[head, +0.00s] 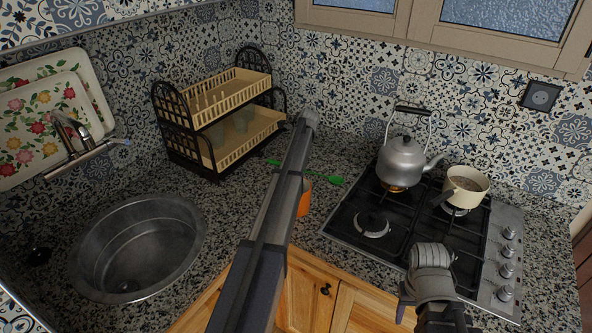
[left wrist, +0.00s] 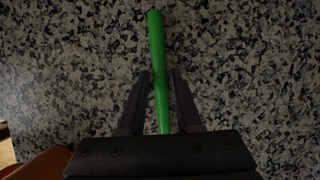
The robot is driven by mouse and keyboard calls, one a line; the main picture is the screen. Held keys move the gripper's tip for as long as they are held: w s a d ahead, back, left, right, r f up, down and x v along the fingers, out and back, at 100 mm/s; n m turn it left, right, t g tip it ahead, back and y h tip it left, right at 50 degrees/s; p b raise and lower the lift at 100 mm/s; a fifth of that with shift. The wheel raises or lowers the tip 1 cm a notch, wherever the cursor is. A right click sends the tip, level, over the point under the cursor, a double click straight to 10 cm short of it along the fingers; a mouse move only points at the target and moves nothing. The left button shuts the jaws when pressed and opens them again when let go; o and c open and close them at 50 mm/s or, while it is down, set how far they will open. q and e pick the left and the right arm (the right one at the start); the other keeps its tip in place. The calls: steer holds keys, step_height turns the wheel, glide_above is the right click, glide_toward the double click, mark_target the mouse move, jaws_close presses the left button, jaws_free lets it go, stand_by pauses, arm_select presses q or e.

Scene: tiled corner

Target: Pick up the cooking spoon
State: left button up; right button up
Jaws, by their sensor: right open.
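The green cooking spoon (head: 335,179) lies on the speckled counter, and my left arm crosses in front of its middle in the head view. In the left wrist view a long green part of the spoon (left wrist: 157,40) runs between the two fingers of my left gripper (left wrist: 161,76). Those fingers are apart, with a narrow gap on each side of the green part. In the head view the left gripper is hidden behind its arm. My right gripper (head: 431,256) is open over the front of the stove, away from the spoon.
An orange object (head: 304,198) stands just in front of the spoon, partly behind my left arm. A dish rack (head: 232,101) is behind to the left. The stove (head: 349,222) holds a kettle (head: 402,160) and a cream pot (head: 467,184). A sink (head: 138,242) is left.

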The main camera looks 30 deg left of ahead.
arm_select(q)
jaws_close()
steer(key=shift+r, duration=0.1)
stand_by(0.3)
